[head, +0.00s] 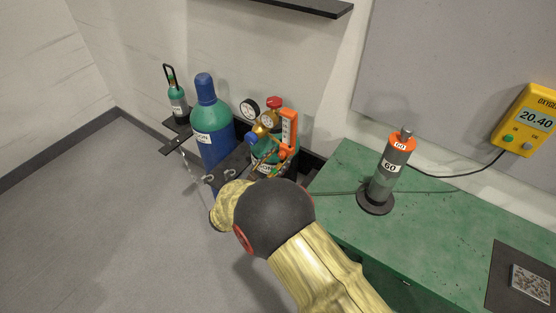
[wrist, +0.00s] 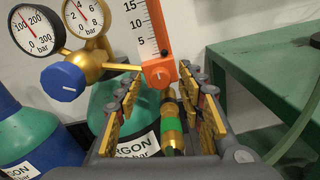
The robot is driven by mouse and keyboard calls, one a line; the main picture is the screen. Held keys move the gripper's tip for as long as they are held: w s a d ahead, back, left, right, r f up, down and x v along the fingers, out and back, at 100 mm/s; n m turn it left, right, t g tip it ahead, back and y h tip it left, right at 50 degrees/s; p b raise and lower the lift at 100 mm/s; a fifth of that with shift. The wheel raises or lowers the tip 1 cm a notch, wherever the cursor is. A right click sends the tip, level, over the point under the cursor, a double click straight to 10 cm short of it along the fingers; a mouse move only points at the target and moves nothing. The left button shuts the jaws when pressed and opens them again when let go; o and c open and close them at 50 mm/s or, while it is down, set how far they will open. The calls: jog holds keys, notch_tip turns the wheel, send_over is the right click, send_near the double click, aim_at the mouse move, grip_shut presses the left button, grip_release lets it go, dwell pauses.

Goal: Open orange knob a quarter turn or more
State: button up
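The orange knob (wrist: 159,76) is at the bottom of an upright orange flowmeter (wrist: 157,30) with a white scale in the wrist view. A short pale line shows on the knob. The flowmeter also stands on the regulator in the head view (head: 288,130), where the knob cannot be told apart. My gripper (wrist: 161,88) is open, with a gold-padded finger on each side of the knob in the picture. I see no finger clearly touching it. A gold fitting with a green band (wrist: 173,128) lies between the fingers, below the knob.
Two gauges (wrist: 37,30) and a blue knob (wrist: 63,81) sit left of the flowmeter. A blue-green cylinder (head: 211,130) is chained nearby. The green bench (head: 430,230) stands to the right, with a grey orange-topped cylinder (head: 387,175) on it.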

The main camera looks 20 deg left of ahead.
grip_shut()
dwell(0.5)
